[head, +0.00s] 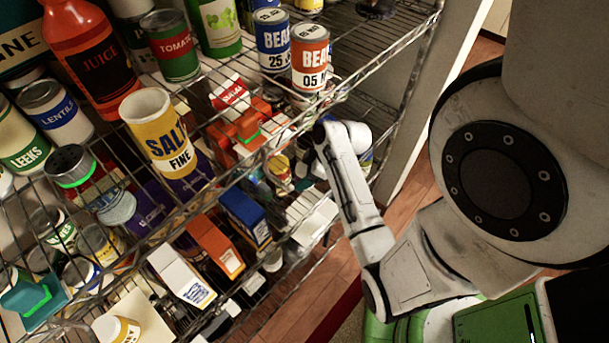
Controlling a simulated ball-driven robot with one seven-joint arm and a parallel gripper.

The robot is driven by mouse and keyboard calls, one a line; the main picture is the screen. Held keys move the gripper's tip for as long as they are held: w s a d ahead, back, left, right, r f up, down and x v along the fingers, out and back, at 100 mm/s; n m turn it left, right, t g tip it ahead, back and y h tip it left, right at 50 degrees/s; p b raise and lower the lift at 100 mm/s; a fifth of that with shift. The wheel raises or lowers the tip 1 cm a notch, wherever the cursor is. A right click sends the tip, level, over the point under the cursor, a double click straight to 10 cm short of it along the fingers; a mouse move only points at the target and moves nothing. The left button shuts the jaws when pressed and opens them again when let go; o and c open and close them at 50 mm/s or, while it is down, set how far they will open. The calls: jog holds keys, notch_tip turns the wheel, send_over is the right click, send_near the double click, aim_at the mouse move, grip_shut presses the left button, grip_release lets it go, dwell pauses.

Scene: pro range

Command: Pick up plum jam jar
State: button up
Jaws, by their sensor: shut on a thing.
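I cannot pick out a jar that reads as plum jam in the head view. Small jars and tins (283,172) show behind the wire shelf edge, too small and covered to read. My white arm rises at the right of the rack and bends at the rack's front edge. Its far end goes out of sight behind its own link and the rack, so my gripper and anything in it are hidden.
A wire rack fills the left. Its upper shelf holds a yellow salt tub (161,132), a juice bottle (92,58), a tomato tin (171,45) and bean tins (310,58). Boxes (215,247) crowd the lower shelf. Wooden floor (412,178) lies bare right of the rack.

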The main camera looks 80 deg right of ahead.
jog(key=c, duration=0.4)
jog(key=shift+r, duration=0.1)
